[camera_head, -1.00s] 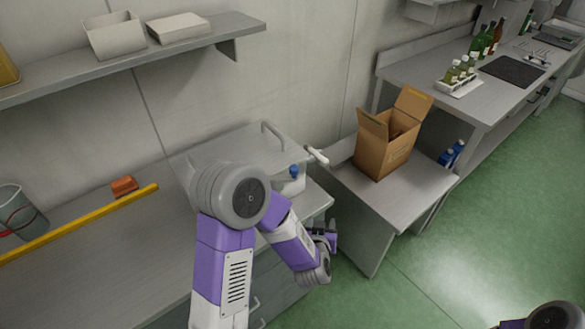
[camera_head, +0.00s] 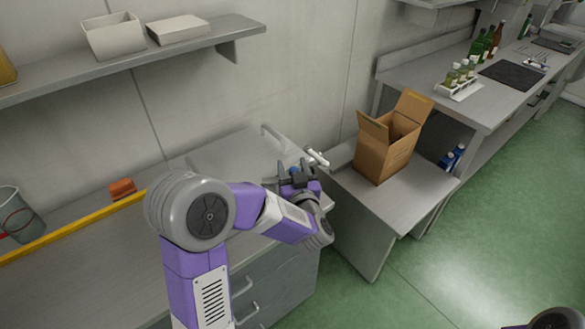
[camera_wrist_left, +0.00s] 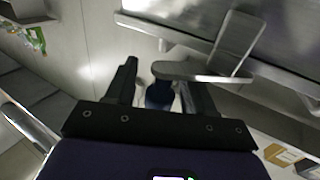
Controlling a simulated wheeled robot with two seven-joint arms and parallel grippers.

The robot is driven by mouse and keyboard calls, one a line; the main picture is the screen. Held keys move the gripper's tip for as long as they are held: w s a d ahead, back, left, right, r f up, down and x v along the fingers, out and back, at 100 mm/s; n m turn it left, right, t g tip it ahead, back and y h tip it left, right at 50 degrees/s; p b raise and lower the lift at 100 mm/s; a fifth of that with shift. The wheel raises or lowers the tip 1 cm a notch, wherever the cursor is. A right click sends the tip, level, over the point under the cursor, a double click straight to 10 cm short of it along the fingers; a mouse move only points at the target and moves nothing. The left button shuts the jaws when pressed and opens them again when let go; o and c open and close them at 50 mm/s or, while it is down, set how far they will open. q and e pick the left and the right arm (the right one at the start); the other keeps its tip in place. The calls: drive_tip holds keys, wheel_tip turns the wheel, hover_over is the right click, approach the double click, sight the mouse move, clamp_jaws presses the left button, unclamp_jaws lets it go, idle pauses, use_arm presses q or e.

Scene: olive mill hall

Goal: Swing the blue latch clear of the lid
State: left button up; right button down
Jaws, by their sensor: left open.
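The blue latch (camera_head: 294,170) is at the right front of the grey lid (camera_head: 235,153) in the head view, mostly covered by my gripper. My left gripper (camera_head: 296,174) is open at the latch. In the left wrist view a dark blue part of the latch (camera_wrist_left: 160,94) shows between the two spread fingers of my left gripper (camera_wrist_left: 162,88). I cannot tell whether either finger touches it. A grey bar (camera_wrist_left: 190,72) crosses just above the blue part. My right gripper is out of view.
A white spout-like piece (camera_head: 317,158) sticks out right beside my left gripper. An open cardboard box (camera_head: 387,147) stands on the low table (camera_head: 400,195) to the right. A yellow bar (camera_head: 75,226) lies along the left counter. A wall shelf (camera_head: 130,60) runs above.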

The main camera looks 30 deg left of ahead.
sight(285, 163)
use_arm(q)
drive_tip(key=shift+w+a, duration=0.1)
drive_tip(key=c, duration=0.9)
drive_tip(key=shift+c, duration=0.2)
drive_tip(key=shift+w+y, duration=0.1)
drive_tip(key=shift+y, duration=0.2)
drive_tip(key=n+g, duration=0.1)
drive_tip(key=n+g+y, duration=0.1)
drive_tip(key=a+n+g+y+p, duration=0.1)
drive_tip(key=shift+w+g, duration=0.25)
drive_tip(key=shift+g, duration=0.05)
drive_tip(key=shift+a+n+g+y+p, duration=0.3)
drive_tip(key=shift+n+g+y+p, duration=0.15)
drive_tip(key=shift+n+g, duration=0.4)
drive_tip(key=shift+a+n+g+y+p, duration=0.25)
drive_tip(key=shift+n+g+y+p, duration=0.25)
drive_tip(key=shift+g, duration=0.65)
drive_tip(key=shift+a+n+g+y+p, duration=0.3)
drive_tip(key=shift+n+g+y, duration=0.25)
drive_tip(key=shift+n+g, duration=0.35)
drive_tip(key=shift+a+g, duration=0.1)
drive_tip(key=shift+g, duration=0.3)
drive_tip(key=o, duration=0.9)
drive_tip(key=shift+o, duration=0.2)
